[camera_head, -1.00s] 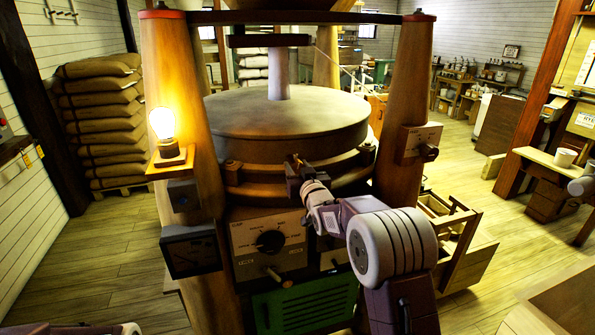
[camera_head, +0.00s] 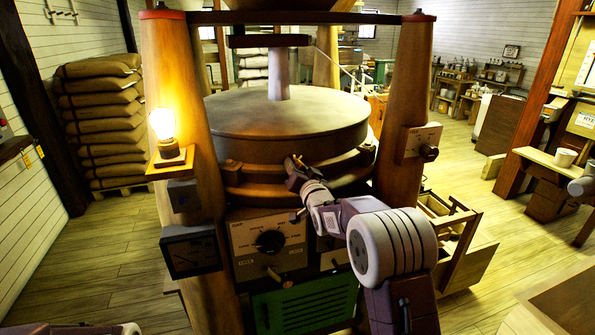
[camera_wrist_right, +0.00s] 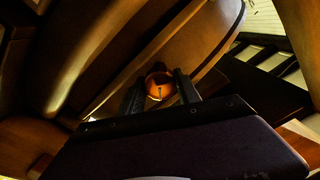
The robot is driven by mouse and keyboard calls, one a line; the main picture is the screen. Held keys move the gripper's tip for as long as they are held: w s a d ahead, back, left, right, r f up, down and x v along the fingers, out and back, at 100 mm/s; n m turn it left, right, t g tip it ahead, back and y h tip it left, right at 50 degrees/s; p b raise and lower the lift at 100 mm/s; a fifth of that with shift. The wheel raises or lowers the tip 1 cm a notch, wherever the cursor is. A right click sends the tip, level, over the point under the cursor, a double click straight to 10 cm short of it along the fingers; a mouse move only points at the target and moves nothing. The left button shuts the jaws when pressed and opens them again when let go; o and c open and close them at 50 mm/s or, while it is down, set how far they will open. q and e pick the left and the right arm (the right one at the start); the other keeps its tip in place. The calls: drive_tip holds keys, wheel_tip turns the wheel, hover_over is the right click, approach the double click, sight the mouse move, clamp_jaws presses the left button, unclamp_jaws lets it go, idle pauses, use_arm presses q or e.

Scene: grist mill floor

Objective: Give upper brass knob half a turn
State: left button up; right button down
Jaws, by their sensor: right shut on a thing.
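The upper brass knob (camera_wrist_right: 159,86) is a round, amber-coloured knob seen end-on in the right wrist view, with a small dark mark on its face. My right gripper (camera_wrist_right: 160,92) has one dark finger on each side of it and is shut on it. In the head view my right gripper (camera_head: 292,170) is at the front of the millstone casing, above the control panels, and hides the knob there. The wrist view appears rolled, with the casing slanting across it. My left gripper is not in view.
The round millstone casing (camera_head: 285,122) stands behind the gripper between two wooden posts. Below are a dial panel (camera_head: 269,245) and a green vent (camera_head: 305,305). A lit bulb (camera_head: 162,122) sits on a left bracket. A switch box (camera_head: 418,144) is on the right post.

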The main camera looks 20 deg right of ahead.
drive_tip(key=m, duration=0.6)
drive_tip(key=shift+f+m+p, duration=0.1)
drive_tip(key=shift+m+p, duration=0.35)
drive_tip(key=shift+m, duration=2.55)
drive_tip(key=c, duration=0.9)
unclamp_jaws()
drive_tip(key=shift+o, duration=0.2)
